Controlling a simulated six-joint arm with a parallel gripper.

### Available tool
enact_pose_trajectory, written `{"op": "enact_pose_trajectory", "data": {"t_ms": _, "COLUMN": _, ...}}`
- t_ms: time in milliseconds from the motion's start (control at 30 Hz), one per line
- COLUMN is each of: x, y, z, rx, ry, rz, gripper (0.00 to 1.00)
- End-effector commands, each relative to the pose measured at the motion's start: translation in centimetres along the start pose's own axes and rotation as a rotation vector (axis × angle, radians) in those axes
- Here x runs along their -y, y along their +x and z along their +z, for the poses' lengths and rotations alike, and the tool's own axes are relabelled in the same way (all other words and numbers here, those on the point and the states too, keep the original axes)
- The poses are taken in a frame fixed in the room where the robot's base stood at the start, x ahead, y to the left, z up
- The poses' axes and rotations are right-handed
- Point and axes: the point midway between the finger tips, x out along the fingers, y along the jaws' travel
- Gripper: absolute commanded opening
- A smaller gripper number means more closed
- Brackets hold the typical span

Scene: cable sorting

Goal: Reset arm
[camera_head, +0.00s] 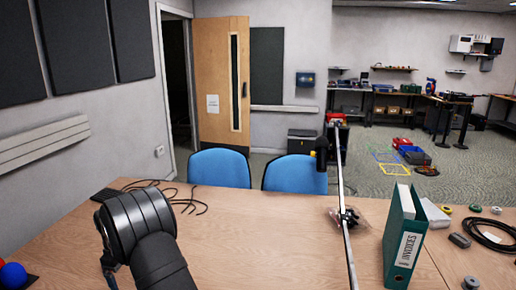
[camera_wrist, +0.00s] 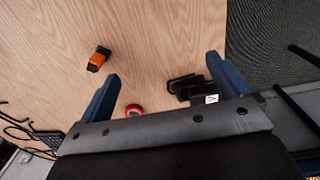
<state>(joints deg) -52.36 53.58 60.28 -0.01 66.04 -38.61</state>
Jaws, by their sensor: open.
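My gripper (camera_wrist: 163,67) shows in the wrist view as two blue fingers spread wide apart, with nothing held between them. Wood tabletop shows beyond the fingertips. In the head view my dark arm rises at the lower left, and the gripper itself cannot be made out there. Thin black cables (camera_head: 186,203) lie loose on the table (camera_head: 270,240) at the back left. Dark cables (camera_wrist: 14,128) also show at the left edge of the wrist view, apart from the fingers.
An orange-and-black item (camera_wrist: 98,59), a red round item (camera_wrist: 134,110) and a black item (camera_wrist: 183,84) lie near the fingers. A green INVOICES binder (camera_head: 402,240) stands at right, near a coiled black cable (camera_head: 488,236). Two blue chairs (camera_head: 219,168) stand behind. The table's middle is clear.

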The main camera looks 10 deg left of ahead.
Motion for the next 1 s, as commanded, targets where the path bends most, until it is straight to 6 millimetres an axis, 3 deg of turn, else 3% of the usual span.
{"op": "enact_pose_trajectory", "data": {"t_ms": 600, "x": 0.1, "y": 2.5, "z": 11.7, "rx": 0.002, "ry": -0.03, "rz": -0.002, "gripper": 0.94}}
{"op": "enact_pose_trajectory", "data": {"t_ms": 1000, "x": 2.7, "y": 6.7, "z": 5.2, "rx": 0.002, "ry": -0.036, "rz": -0.002, "gripper": 0.94}}
